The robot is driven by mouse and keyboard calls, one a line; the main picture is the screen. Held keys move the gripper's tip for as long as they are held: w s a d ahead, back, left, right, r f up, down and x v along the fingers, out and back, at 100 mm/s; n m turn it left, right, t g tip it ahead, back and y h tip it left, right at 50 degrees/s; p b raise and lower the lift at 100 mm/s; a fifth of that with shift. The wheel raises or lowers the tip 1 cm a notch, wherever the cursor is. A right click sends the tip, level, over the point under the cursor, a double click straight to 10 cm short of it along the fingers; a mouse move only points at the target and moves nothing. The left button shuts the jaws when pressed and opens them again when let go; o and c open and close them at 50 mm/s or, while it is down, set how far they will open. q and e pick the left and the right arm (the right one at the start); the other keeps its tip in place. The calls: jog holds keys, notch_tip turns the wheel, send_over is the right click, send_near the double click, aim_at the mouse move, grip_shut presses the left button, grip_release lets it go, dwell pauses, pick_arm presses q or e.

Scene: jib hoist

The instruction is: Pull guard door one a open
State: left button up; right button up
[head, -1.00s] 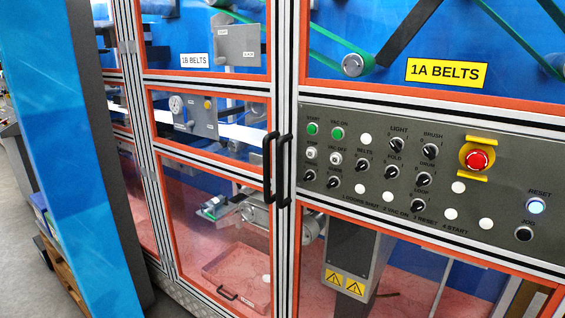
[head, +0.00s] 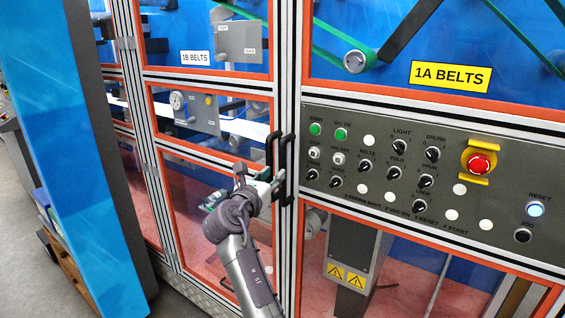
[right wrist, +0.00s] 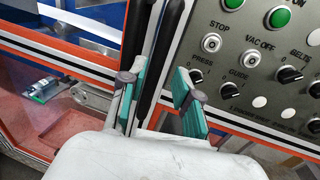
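Guard door one a is the orange-framed door on the right, with the yellow "1A BELTS" label (head: 449,76) in its window. Its black bar handle (head: 289,158) stands beside the similar handle (head: 271,150) of door 1B at the post between the doors. My right gripper (head: 264,182) is at the lower part of the handles. In the right wrist view its teal-padded fingers (right wrist: 157,104) are apart. The right-hand handle (right wrist: 163,55) runs down between them, and the left-hand handle (right wrist: 134,45) passes close to the left finger. Contact is unclear. My left gripper is out of view.
A grey control panel (head: 376,215) with knobs, buttons and a red emergency stop (head: 479,164) lies right of the handles. Door 1B, labelled "1B BELTS" (head: 195,57), looks shut. A blue panel (head: 62,150) stands at the left, with grey floor below.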

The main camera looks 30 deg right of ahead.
aim_at(281, 166)
jog(key=p+x, duration=0.1)
jog(key=x, duration=0.6)
jog(key=shift+w, duration=0.1)
grip_shut()
